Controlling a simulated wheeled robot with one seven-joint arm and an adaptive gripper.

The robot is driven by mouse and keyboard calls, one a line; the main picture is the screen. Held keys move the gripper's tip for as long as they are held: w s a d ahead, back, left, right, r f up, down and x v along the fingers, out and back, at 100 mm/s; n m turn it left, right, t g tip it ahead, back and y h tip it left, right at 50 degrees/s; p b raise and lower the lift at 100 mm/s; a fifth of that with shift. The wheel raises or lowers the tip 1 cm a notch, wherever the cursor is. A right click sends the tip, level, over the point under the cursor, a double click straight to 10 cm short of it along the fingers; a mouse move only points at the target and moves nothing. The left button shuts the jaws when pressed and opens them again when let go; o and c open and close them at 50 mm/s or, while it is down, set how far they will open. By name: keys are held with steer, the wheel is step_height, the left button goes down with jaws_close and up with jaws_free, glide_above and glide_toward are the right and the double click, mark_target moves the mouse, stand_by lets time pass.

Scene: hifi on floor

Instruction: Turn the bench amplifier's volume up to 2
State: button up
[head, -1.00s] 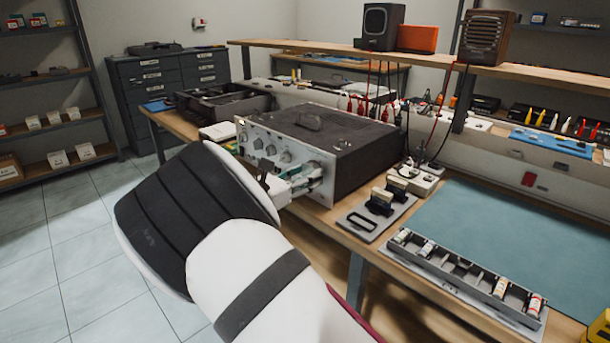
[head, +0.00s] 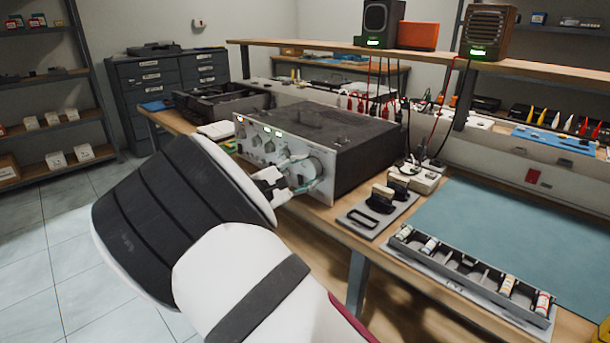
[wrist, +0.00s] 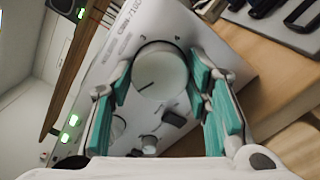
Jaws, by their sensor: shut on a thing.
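The bench amplifier (head: 345,140) is a dark box with a pale front panel, standing on the wooden bench. Its large pale round knob (wrist: 160,72) fills the middle of the wrist view. A dark pointer line on it points to the lower left of that view, and the printed 3 and 4 show above it. My gripper (head: 298,187) is at the panel's right end, shut on this knob. Its teal pads (wrist: 161,82) lie on either side of it. In the head view my arm hides part of the panel.
A dark lever (wrist: 173,118) and smaller knobs (wrist: 118,126) sit beside the large knob. Two speakers (head: 381,24) (head: 487,33) on the shelf show green lights. The blue mat (head: 540,235) is mostly clear.

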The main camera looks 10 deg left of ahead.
steer(key=m+b, duration=0.2)
steer(key=m, duration=0.1)
steer(key=m+b, duration=0.1)
steer(key=m, duration=0.1)
steer(key=shift+f, duration=0.25)
steer(key=shift+m+b, duration=1.35)
steer(key=shift+m, duration=0.25)
steer(key=shift+r, duration=0.1)
steer(key=o, duration=1.2)
steer(key=shift+c, duration=0.2)
steer(key=shift+s, duration=0.1)
steer(key=v, duration=1.2)
